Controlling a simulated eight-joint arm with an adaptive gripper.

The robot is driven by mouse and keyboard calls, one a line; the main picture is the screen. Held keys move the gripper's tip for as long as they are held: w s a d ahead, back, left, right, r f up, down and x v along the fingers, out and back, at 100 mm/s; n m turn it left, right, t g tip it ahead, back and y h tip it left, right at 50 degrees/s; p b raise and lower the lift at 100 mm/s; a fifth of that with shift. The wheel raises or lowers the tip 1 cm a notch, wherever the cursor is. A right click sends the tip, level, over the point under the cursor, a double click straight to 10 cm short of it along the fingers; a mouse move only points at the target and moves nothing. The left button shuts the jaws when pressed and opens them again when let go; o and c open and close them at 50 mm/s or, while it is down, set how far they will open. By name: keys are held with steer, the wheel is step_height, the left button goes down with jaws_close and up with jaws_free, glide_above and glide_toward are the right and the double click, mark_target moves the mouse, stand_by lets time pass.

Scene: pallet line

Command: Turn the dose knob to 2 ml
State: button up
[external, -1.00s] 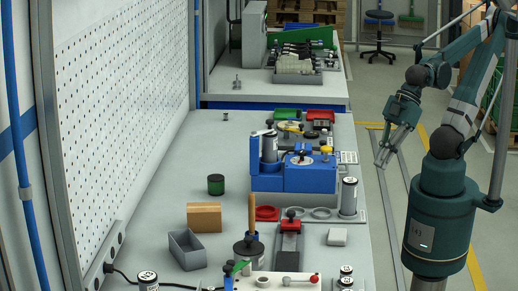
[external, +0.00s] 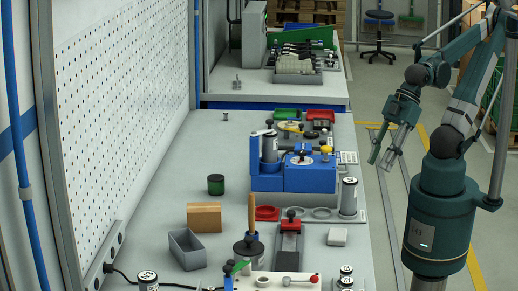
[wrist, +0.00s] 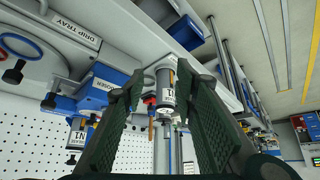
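The blue doser (external: 310,178) stands on the bench at mid-length, left of my arm. It also shows in the wrist view with a label reading DOSER (wrist: 106,86). A small dark knob (external: 301,158) sits on its top, and a yellow-topped part (external: 326,152) stands by its right end. I cannot tell which is the dose knob, and no scale is readable. My gripper (external: 382,160) hangs in the air right of the bench edge, apart from the doser. In the wrist view its two fingers (wrist: 157,78) are spread with nothing held between them.
A labelled canister (external: 349,196) stands at the bench's right edge near the doser. Red (external: 321,115) and green trays lie behind. The bench's left strip is mostly clear.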

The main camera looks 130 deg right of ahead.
steer(key=r+p, duration=0.1)
step_height(320, 180, up, 10)
steer(key=g+p, duration=0.7)
steer(key=p, duration=1.7)
glide_above(301, 151)
steer(key=shift+r, duration=0.2)
steer(key=shift+f, duration=0.15)
steer(key=shift+f, duration=3.8)
